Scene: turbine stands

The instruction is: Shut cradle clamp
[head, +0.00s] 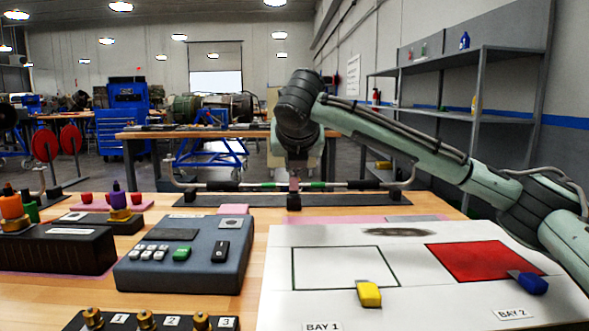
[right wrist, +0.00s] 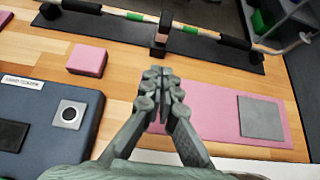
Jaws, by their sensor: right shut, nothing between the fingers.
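The cradle is a long dark base (head: 345,200) at the back of the table, with a pale tube (head: 330,185) with green and black bands lying along it. A small clamp (head: 294,184) with a reddish-brown upper part stands at the tube's middle. It also shows at the top of the right wrist view (right wrist: 161,34); I cannot tell whether it is open or shut. My right gripper (head: 297,160) points down near the clamp in the head view. In the right wrist view my gripper (right wrist: 160,84) is shut and empty, apart from the clamp. My left gripper is not in view.
A blue-grey button box (head: 190,277) and a pink block (head: 233,209) stand to the left. A white board (head: 400,310) with a yellow block (head: 368,294) and a blue block (head: 532,283) lies at the right. A pink mat (right wrist: 222,115) holds a grey plate (right wrist: 261,117).

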